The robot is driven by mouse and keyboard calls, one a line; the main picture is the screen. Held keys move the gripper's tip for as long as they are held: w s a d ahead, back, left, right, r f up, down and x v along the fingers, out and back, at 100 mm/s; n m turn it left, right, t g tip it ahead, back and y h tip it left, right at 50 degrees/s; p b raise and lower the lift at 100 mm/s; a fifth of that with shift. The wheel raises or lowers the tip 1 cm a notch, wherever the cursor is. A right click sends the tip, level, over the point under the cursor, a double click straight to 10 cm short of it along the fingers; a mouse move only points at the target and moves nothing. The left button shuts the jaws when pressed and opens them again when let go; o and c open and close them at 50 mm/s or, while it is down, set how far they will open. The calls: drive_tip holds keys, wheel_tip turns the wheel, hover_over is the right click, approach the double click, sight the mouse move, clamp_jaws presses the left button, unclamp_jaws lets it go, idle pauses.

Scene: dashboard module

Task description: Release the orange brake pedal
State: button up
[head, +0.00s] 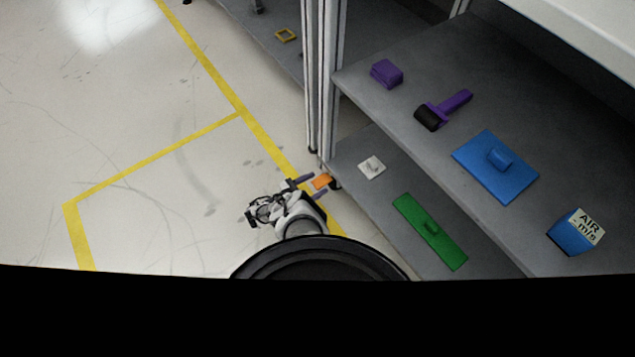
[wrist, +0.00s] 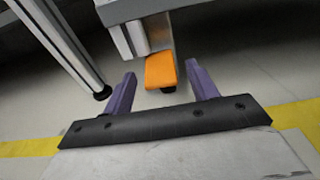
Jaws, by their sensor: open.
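The orange brake pedal (head: 321,181) sits low at the near left corner of the shelf unit, beside its metal post. My gripper (head: 313,186) is open, with its two purple fingers on either side of the pedal in the head view. In the wrist view the orange pedal (wrist: 160,70) lies between and slightly beyond the fingertips of my gripper (wrist: 158,75). A gap shows between the pedal and each finger. Whether the pedal is pressed down or up cannot be told.
The lower shelf holds a green plate with a knob (head: 430,231) and a white switch (head: 371,167). The upper shelf holds a purple block (head: 386,73), a purple-black lever (head: 445,109), a blue plate (head: 496,167) and a blue AIR box (head: 575,233). The floor at left is clear.

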drive_tip(key=p+v, duration=0.1)
drive_tip(key=v, duration=1.1)
